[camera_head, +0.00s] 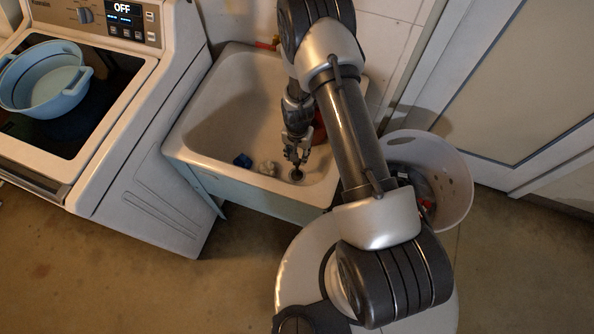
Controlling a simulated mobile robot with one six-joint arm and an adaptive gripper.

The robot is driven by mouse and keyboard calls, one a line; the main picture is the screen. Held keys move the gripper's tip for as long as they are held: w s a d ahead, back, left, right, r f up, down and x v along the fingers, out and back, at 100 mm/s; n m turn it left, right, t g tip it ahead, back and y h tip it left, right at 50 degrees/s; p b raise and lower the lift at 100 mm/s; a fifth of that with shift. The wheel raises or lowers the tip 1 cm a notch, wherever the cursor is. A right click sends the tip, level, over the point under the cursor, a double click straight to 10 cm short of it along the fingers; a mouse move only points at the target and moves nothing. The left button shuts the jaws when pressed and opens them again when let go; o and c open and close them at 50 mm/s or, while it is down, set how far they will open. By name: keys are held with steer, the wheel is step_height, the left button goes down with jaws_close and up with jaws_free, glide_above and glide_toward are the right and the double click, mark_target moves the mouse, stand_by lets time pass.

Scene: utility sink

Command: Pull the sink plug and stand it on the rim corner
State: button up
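The utility sink (222,105) stands in the middle, a cream basin against the wall. The dark sink plug (297,175) is low in the basin near its front right, at the drain. My gripper (296,160) points down inside the basin just above the plug. Its fingers are small in this view, and I cannot tell whether they touch the plug or are closed on it. The front right rim corner (327,199) shows bare. My arm hides part of the sink's right side.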

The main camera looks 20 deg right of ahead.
step_height(320, 180, down, 4)
steer(key=shift+r+b, duration=0.15)
steer(key=shift+b, duration=0.2)
steer(key=b, duration=0.2)
glide_above(297, 175)
steer(key=shift+w+d+f, duration=0.1)
steer(key=shift+w+f, duration=0.05)
steer(key=shift+f, duration=1.2)
steer(key=shift+w+f, duration=0.15)
steer(key=shift+f, duration=1.2)
steer(key=shift+r, duration=0.1)
jaws_close()
